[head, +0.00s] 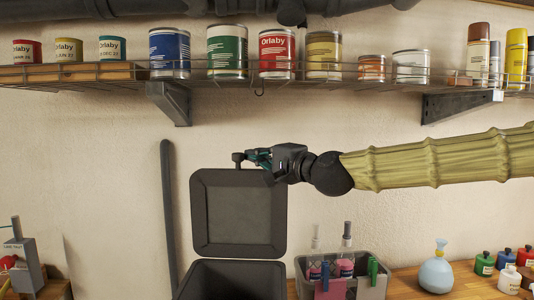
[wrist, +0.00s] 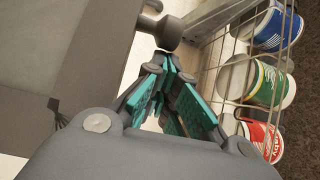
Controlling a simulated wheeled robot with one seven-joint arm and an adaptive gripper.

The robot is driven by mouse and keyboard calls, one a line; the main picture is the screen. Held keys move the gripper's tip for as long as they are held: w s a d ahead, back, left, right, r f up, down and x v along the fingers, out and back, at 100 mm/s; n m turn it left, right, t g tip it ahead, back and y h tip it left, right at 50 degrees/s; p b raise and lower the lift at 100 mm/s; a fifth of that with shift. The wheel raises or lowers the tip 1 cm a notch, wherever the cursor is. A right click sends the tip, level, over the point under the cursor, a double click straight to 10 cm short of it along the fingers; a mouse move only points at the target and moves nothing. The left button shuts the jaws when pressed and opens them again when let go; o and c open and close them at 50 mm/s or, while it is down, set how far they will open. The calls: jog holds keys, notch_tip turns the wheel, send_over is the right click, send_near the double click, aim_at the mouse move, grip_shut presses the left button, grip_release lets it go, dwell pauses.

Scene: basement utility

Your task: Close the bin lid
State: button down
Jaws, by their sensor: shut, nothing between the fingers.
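The dark grey bin (head: 232,280) stands at the bottom middle of the head view. Its lid (head: 238,215) is raised upright, with its square inner panel facing me. My gripper (head: 250,158) is at the lid's top edge, with its arm reaching in from the right. In the wrist view the teal-padded fingers (wrist: 170,72) come together at their tips, with nothing between them. A grey knob-like part (wrist: 166,32) lies just past the fingertips. The lid (wrist: 60,90) fills the left of the wrist view. I cannot tell whether the fingers touch the lid.
A wire shelf (head: 215,70) with several paint cans runs above the arm. A grey caddy (head: 371,289) with bottles stands right of the bin. A blue-grey flask (head: 436,274) and small paint pots (head: 485,264) sit on the wooden bench. A dark pipe (head: 169,210) stands left of the lid.

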jog(key=shift+x, duration=0.75)
jog(key=shift+w+f, duration=0.15)
jog(key=shift+f, duration=0.05)
